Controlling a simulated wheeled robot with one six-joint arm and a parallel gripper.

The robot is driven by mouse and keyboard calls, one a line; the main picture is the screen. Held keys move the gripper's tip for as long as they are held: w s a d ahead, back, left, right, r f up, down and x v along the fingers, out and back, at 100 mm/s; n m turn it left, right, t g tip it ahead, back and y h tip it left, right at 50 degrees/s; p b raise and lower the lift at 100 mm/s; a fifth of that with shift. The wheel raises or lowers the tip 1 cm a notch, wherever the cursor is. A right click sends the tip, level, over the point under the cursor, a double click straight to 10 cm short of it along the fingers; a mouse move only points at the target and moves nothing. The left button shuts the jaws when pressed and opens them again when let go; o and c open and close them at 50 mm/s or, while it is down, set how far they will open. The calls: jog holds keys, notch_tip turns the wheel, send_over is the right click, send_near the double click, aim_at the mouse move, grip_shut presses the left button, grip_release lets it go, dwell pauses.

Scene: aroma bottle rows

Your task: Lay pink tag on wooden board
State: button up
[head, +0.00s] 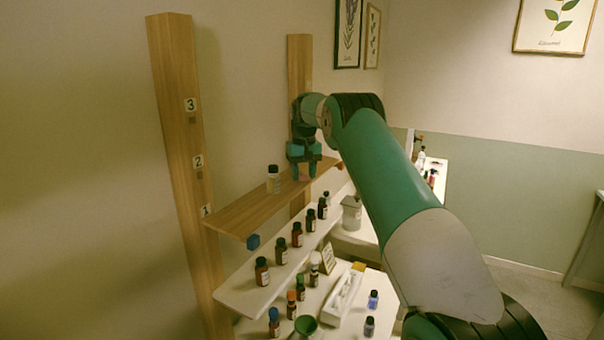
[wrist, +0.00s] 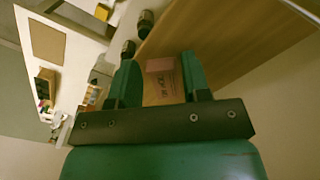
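The wooden board (head: 250,211) is a long shelf fixed between two wooden posts; it also fills the upper right of the wrist view (wrist: 225,40). My gripper (head: 302,172) is over the far part of the board, pointing down. In the wrist view its two fingers (wrist: 160,70) stand on either side of the pink tag (wrist: 162,82), which fills the gap between them and carries dark print. The tag also shows small between the fingertips in the head view (head: 304,174). I cannot tell whether its lower edge touches the board.
Several dark bottles line the white tier (head: 240,293) below. The board's near end is clear.

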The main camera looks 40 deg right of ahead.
jog(key=shift+o, duration=1)
